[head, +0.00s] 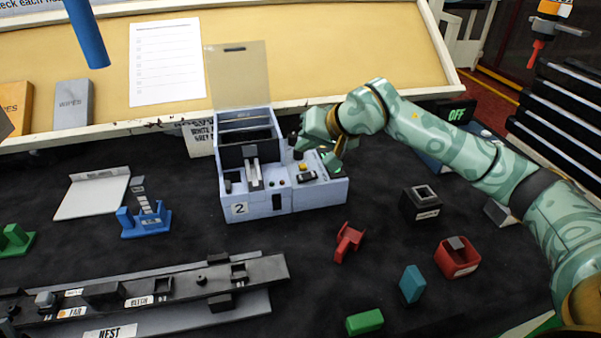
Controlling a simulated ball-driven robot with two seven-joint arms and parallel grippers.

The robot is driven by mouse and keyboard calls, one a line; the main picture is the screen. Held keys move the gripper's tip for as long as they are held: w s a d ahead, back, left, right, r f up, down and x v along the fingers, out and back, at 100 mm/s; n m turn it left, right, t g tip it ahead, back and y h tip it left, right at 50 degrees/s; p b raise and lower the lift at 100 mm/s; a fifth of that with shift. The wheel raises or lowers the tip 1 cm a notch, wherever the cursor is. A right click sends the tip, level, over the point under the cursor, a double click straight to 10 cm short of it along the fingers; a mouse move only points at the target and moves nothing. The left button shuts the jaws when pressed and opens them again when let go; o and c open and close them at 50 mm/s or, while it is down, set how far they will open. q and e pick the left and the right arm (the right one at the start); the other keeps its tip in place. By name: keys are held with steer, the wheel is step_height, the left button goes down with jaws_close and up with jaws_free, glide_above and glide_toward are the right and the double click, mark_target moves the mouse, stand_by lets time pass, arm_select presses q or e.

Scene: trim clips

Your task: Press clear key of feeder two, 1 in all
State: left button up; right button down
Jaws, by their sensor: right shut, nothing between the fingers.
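Feeder two (257,206) is a pale grey-blue box marked with a 2, standing on the dark mat, with its clear lid raised at the back. Its right-hand panel carries a yellow key (302,167), a black part and small round buttons; I cannot read which key is the clear key. My right gripper (334,163) is shut and empty, pointing down over the right part of this panel, right of the yellow key. Whether its tips touch the panel I cannot tell. The gripper and wrist hide the panel's back right. My left gripper is not in view.
A black block (419,206), a red holder (457,260) and a red clip (348,241) lie right of and in front of the feeder. A blue stand (146,221) is at left. A long black rail (170,287) crosses the front left. Bare mat lies before the feeder.

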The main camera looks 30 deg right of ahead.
mark_target(299, 164)
steer(key=shift+f+b, duration=0.35)
steer(key=shift+f, duration=0.75)
steer(key=shift+f, duration=0.15)
stand_by(1.1)
steer(key=shift+f, duration=0.25)
steer(key=shift+f+b, duration=0.35)
steer(key=shift+f, duration=0.2)
stand_by(0.6)
steer(key=shift+r, duration=0.1)
steer(key=shift+r+p, duration=0.75)
steer(key=shift+r, duration=0.15)
step_height(299, 164, up, 5)
steer(key=p, duration=0.4)
